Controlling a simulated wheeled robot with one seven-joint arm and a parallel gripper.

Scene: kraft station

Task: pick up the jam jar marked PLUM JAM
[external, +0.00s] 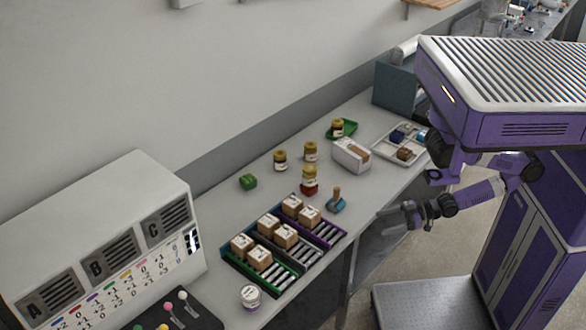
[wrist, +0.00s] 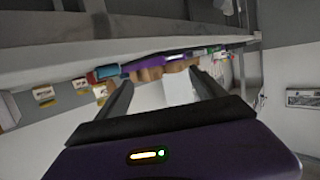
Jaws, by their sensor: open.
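Several small jars stand on the grey bench in the external view. Two dark-gold jars (external: 280,160) and (external: 310,151) stand near the middle. A red jar (external: 309,182) with a yellowish top stands in front of them. Another jar (external: 337,128) is at the green tray, and a white-lidded jar (external: 250,297) is at the near end. The labels are too small to read, so I cannot tell which is PLUM JAM. My gripper (external: 384,212) is open and empty beyond the bench's front edge, apart from the jars. Labelled jars (wrist: 43,94) also show in the wrist view, tilted.
Brown boxes (external: 285,236) sit in coloured racks on the bench. A blue stamp-like tool (external: 336,206) stands between the racks and my gripper. A white box (external: 351,155), a divided tray (external: 385,153) and a green block (external: 248,182) are nearby. A panel marked A, B, C (external: 110,250) stands left.

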